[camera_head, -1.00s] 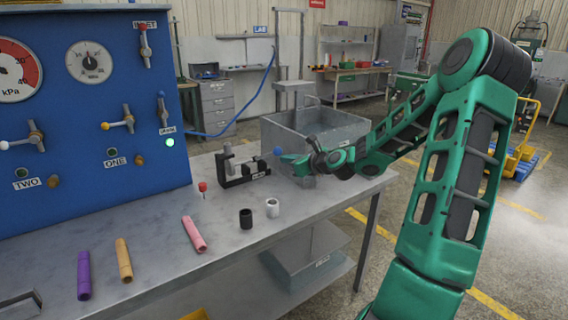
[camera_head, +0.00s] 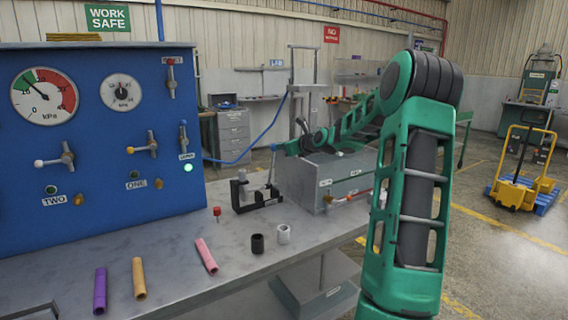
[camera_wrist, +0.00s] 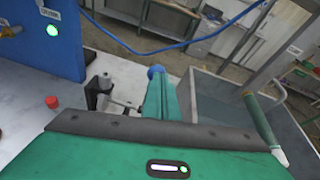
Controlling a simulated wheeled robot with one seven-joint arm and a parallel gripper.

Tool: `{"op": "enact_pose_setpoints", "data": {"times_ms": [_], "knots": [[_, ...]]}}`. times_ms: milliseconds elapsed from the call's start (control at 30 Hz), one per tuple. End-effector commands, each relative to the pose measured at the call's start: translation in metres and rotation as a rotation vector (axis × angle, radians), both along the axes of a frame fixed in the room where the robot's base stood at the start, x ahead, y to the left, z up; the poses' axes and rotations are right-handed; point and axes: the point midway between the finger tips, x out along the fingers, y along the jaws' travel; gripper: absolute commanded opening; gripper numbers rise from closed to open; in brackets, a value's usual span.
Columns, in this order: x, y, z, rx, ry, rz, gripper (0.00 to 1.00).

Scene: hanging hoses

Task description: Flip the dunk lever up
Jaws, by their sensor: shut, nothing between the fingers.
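A blue ball knob (camera_head: 273,147) sits on top of a thin, near-upright rod at the left of the grey tank (camera_head: 335,188); it looks like the dunk lever, though no label on it is readable. My gripper (camera_head: 281,148) reaches left over the tank, its shut fingertips at the knob. In the wrist view the blue knob (camera_wrist: 155,72) shows just beyond the tips of my green fingers (camera_wrist: 158,84). Whether they touch it I cannot tell. The lever's base is hidden in the wrist view by my gripper.
A black clamp fixture (camera_head: 245,192) stands left of the tank, close to the lever. A red knob (camera_head: 216,211), black and white rings and coloured tubes lie on the bench. The blue gauge panel (camera_head: 95,130) rises at left. A red-handled valve (camera_head: 350,197) is by the tank.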

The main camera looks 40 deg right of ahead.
Motion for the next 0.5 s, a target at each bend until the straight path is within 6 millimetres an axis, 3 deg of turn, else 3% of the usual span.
{"op": "enact_pose_setpoints", "data": {"times_ms": [233,500], "knots": [[0.046,-0.002,0.020,0.003,0.039,0.006,0.00],[0.082,-0.011,0.023,0.019,0.126,0.000,0.00]]}}
